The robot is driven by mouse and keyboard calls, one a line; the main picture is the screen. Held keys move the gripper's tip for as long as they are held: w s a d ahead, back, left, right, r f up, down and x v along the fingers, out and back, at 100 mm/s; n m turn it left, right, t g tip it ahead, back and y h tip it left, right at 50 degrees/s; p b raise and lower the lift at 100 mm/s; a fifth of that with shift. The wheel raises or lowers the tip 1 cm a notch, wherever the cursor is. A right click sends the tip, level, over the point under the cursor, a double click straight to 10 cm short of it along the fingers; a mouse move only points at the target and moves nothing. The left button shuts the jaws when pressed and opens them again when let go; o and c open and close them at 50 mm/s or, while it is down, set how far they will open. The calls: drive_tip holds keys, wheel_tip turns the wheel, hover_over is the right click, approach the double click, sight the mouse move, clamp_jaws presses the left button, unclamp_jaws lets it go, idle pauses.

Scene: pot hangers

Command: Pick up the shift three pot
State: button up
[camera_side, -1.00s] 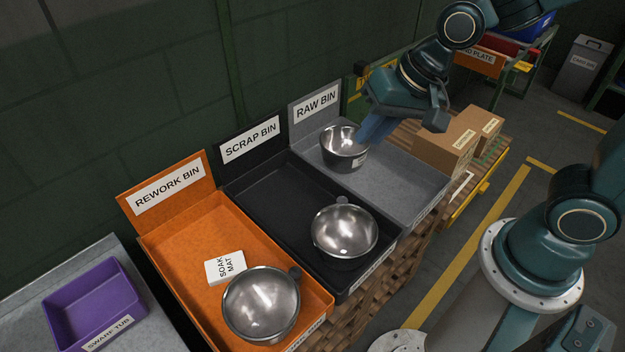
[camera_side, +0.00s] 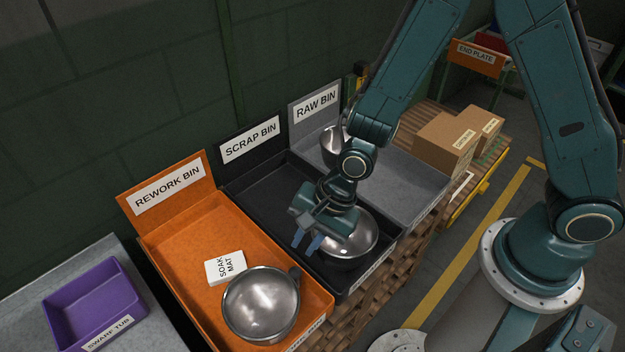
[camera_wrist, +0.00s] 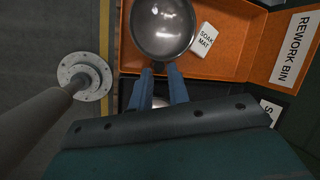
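Three round metal pots are in view, and I cannot read which one is the shift three pot. One pot (camera_side: 260,306) sits in the orange rework bin, and it also shows in the wrist view (camera_wrist: 163,30). A second pot (camera_side: 352,243) sits in the black scrap bin, partly behind my gripper. A third pot (camera_side: 332,149) in the grey raw bin is partly hidden by my arm. My gripper (camera_side: 307,246) is above the scrap bin, its fingers apart and empty. In the wrist view the fingertips (camera_wrist: 160,69) point toward the rework pot's dark handle tab.
The orange rework bin (camera_side: 185,227), black scrap bin (camera_side: 262,192) and grey raw bin (camera_side: 410,182) stand side by side. A white soak mat block (camera_side: 225,267) lies in the rework bin. A purple swarf tub (camera_side: 95,300) is at left; cardboard boxes (camera_side: 445,140) stand behind at right.

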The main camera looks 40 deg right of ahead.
sight(292, 319)
drive_tip(key=s+a+f+m, duration=0.1)
drive_tip(key=s+f+m, duration=0.1)
drive_tip(key=f, duration=0.3)
drive_tip(key=s+a+f+m+g, duration=0.1)
drive_tip(key=s+a+f+m, duration=0.1)
drive_tip(key=f, duration=0.3)
drive_tip(key=shift+a+y, duration=0.25)
drive_tip(key=shift+y, duration=0.05)
drive_tip(key=shift+a+f, duration=0.1)
drive_tip(key=shift+f, duration=0.1)
drive_tip(key=shift+x, duration=4.1)
drive_tip(key=shift+x, duration=2.55)
drive_tip(key=shift+s, duration=0.1)
clamp_jaws()
